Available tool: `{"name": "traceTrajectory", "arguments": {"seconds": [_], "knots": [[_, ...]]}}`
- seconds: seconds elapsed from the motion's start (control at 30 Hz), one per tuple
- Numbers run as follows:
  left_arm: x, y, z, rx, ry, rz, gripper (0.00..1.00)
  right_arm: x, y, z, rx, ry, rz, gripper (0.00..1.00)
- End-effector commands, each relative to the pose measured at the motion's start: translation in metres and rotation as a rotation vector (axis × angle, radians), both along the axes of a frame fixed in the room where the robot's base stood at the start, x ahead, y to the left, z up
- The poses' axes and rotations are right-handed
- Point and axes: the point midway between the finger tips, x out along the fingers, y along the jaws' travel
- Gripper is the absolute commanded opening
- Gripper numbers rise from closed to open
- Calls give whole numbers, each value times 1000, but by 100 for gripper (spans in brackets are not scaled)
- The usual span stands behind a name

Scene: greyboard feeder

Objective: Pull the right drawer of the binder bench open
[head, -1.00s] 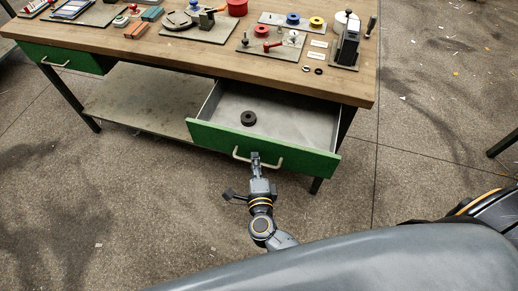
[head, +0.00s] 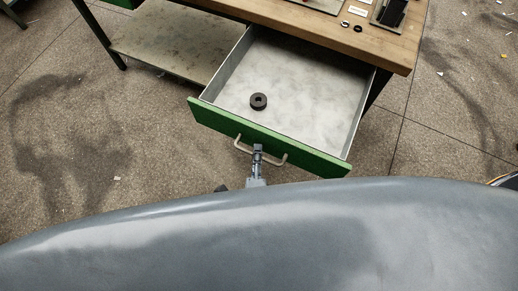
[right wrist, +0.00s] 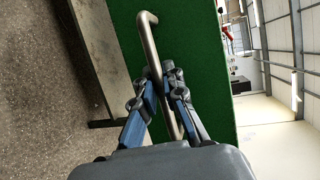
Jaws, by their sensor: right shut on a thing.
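The right drawer (head: 268,137) of the binder bench has a green front and a grey metal inside, and stands well out from under the wooden top (head: 375,37). My right gripper (head: 258,149) is at the bar handle (head: 280,160) on the drawer front. In the right wrist view, the fingers (right wrist: 165,90) are closed around the metal handle (right wrist: 150,45), with the green front (right wrist: 205,60) behind it. My left gripper does not show.
A grey lower shelf (head: 165,48) lies left of the drawer, between dark legs. Small parts, including two small rings and a black block (head: 392,14), sit on the bench top. The concrete floor (head: 90,150) left of the drawer is clear.

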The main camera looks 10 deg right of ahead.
Motion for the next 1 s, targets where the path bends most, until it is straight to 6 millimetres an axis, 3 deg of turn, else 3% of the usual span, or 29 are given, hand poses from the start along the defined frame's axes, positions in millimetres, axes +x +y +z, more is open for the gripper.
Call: {"name": "traceTrajectory", "arguments": {"seconds": [0.2,0.23,0.27,0.63,1.0], "knots": [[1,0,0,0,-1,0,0,0,0,-1,0,2,0,0],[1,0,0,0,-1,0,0,0,0,-1,0,2,0,14],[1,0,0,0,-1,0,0,0,0,-1,0,2,0,20],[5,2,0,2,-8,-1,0,-3,0,0,-1,1,0,21],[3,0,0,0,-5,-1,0,-52,10,8,-1,4,1,21]]}}
